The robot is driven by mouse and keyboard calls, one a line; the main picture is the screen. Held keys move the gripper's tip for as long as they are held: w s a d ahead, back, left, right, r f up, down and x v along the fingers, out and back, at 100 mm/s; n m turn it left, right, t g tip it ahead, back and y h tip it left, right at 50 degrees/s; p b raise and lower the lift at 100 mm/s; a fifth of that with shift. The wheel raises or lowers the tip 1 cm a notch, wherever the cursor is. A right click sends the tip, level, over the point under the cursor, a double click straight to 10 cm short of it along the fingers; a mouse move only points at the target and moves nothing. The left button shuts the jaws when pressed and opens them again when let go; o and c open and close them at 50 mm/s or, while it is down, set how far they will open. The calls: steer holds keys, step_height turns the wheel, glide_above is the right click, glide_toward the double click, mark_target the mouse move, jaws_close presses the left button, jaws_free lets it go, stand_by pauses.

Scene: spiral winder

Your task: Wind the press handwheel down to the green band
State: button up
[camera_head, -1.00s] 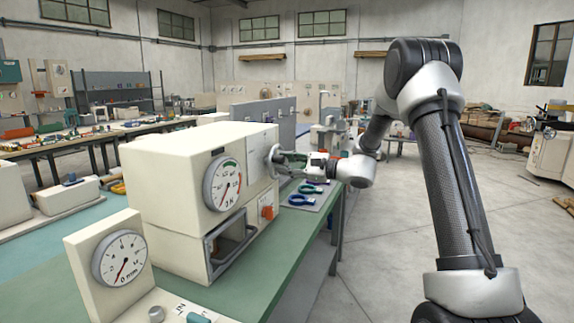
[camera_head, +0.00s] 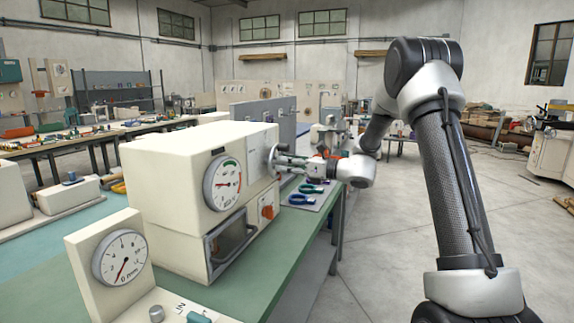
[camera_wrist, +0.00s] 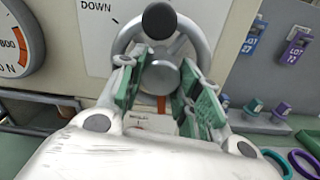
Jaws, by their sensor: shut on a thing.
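The press (camera_head: 160,190) is a cream cabinet on the green bench. Its round force gauge (camera_head: 222,184) has a green band at the upper right of the dial; the needle points left, away from that band. The grey handwheel (camera_head: 273,160) is on the press's right face. In the wrist view the handwheel (camera_wrist: 195,32) shows its ring, central hub and a dark knob at the top, beside the word DOWN. My gripper (camera_wrist: 168,88) has its green-padded fingers on either side of the hub region and is shut on the handwheel. The exact contact is partly hidden.
A second dial marked mm (camera_head: 119,257) stands in front at the left. An orange switch (camera_head: 267,211) and a framed window (camera_head: 231,245) are on the press front. Blue and green ring-handled items (camera_head: 308,190) lie on the bench beside the wheel.

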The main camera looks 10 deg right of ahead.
steer(key=shift+f+m, duration=0.1)
steer(key=shift+m, duration=0.8)
steer(key=o, duration=1)
steer(key=v, duration=1.2)
